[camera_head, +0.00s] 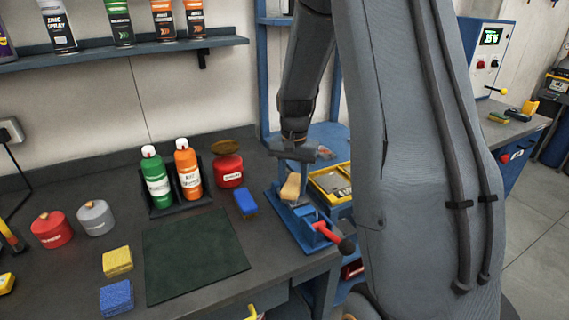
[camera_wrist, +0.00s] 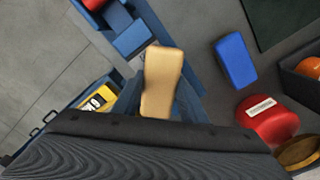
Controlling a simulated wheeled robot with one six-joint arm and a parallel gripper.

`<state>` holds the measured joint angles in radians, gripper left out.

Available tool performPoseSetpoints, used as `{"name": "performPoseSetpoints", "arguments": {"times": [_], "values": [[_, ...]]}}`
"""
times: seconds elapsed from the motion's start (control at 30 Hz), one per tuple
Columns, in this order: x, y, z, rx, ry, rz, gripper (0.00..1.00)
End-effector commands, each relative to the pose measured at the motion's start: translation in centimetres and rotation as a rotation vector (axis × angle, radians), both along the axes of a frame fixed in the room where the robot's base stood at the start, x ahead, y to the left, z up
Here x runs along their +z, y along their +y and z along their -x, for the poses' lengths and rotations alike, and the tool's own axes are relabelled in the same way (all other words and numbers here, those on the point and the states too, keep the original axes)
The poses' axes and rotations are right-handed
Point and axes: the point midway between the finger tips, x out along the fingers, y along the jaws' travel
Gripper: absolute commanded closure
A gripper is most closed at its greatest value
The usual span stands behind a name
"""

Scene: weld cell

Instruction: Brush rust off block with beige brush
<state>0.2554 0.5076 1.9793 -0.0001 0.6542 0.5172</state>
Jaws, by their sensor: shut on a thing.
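The beige brush (camera_head: 291,187) is held in my gripper (camera_head: 293,160), pointing down over the blue vise (camera_head: 313,238). In the wrist view the beige brush (camera_wrist: 162,80) juts out beyond the dark edge of my gripper, which hides its near end. My gripper is shut on it. I cannot tell whether brush and block touch, and rust is too small to make out.
A blue brush-like block (camera_head: 245,203) lies left of the vise, beside a dark mat (camera_head: 195,258). A red can (camera_head: 229,172) and a bottle holder (camera_head: 181,203) stand behind it. A yellow tray (camera_head: 330,183) is right of the vise. The red vise handle (camera_head: 326,231) sticks out in front.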

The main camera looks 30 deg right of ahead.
Motion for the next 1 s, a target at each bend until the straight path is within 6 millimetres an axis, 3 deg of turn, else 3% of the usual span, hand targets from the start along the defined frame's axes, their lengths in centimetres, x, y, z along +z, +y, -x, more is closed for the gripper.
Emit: {"name": "performPoseSetpoints", "arguments": {"times": [0.33,1.0], "values": [[0.0,-2.4,-0.2,0.013,0.001,0.000,0.82],[0.0,2.8,0.0,0.001,0.001,0.000,0.82]]}}
